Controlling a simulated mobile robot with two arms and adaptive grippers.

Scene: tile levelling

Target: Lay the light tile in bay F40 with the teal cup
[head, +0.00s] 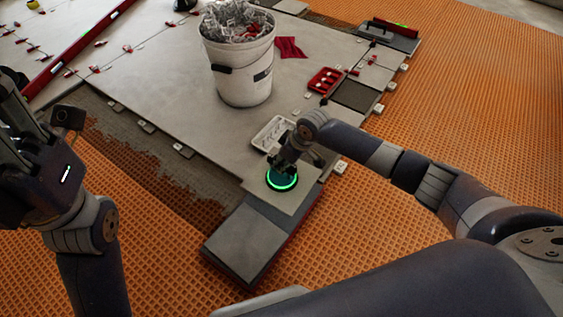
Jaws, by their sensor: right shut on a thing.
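My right gripper (285,163) is shut on the teal cup (282,178), which shows a lit green ring. The cup sits on the light tile (291,202). The tile overlaps the far end of a stack of grey tiles (243,240); I cannot tell whether it rests there or hangs just above. My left gripper (62,117) is at the left edge, away from the tile, and its fingers are unclear. I cannot read the bay tags, so bay F40 is not identified; a white tag (341,167) stands right of the cup.
A white bucket (240,80) of clips stands on the laid tiles. A white tray (271,133) lies just behind my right gripper, and a red tray (325,80) lies farther back. Bare grey mortar (200,165) borders the orange mat (390,240).

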